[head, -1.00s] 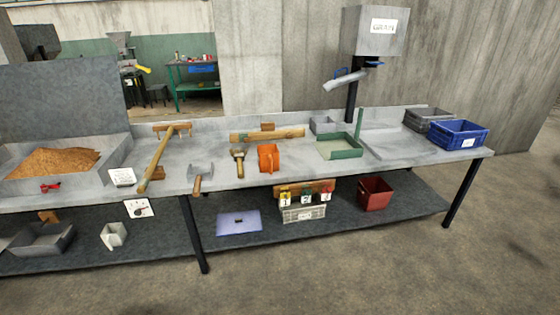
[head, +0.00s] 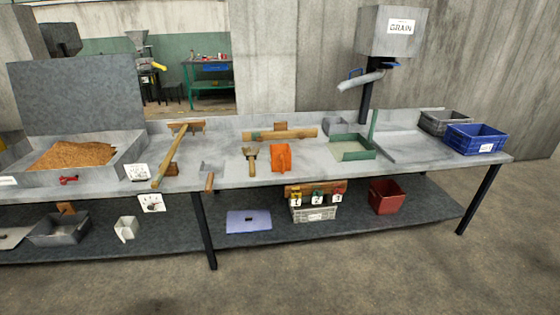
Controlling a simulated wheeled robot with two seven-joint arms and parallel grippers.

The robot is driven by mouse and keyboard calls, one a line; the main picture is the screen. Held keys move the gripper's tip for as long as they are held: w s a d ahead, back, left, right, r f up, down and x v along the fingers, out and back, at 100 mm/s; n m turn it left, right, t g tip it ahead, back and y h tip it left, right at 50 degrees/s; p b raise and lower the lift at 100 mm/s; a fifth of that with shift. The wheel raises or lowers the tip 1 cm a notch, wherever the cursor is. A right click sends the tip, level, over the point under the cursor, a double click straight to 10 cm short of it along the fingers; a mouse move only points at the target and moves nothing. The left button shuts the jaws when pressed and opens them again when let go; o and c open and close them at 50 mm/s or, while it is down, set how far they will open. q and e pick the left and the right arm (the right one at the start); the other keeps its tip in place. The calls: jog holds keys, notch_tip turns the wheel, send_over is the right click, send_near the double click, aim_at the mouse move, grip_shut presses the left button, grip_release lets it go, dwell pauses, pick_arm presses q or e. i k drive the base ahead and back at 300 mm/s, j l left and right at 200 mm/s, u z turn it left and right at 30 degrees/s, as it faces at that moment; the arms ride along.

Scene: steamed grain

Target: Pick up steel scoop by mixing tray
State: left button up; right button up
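A steel scoop (head: 213,166) with a wooden handle (head: 209,182) lies on the grey bench top (head: 231,177). Its handle points toward the bench's front edge. A wide grey tray (head: 34,178) holding a heap of brown grain (head: 72,154) stands at the left end of the bench. A long wooden tool (head: 168,157) lies between that tray and the scoop. An orange scoop (head: 281,158) and a brush (head: 250,158) lie to the right of the steel scoop. Neither of my grippers is in view.
A green-edged tray (head: 353,155), a grain hopper (head: 386,33) and a blue crate (head: 474,139) are on the right. A lower shelf (head: 180,245) carries a lilac lid (head: 249,221), a red bin (head: 386,197) and a grey box (head: 58,230). The floor (head: 380,280) in front is clear.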

aim_at(209, 172)
jog(key=i+j+z, duration=0.55)
jog(key=j, duration=0.3)
jog(key=i, duration=0.05)
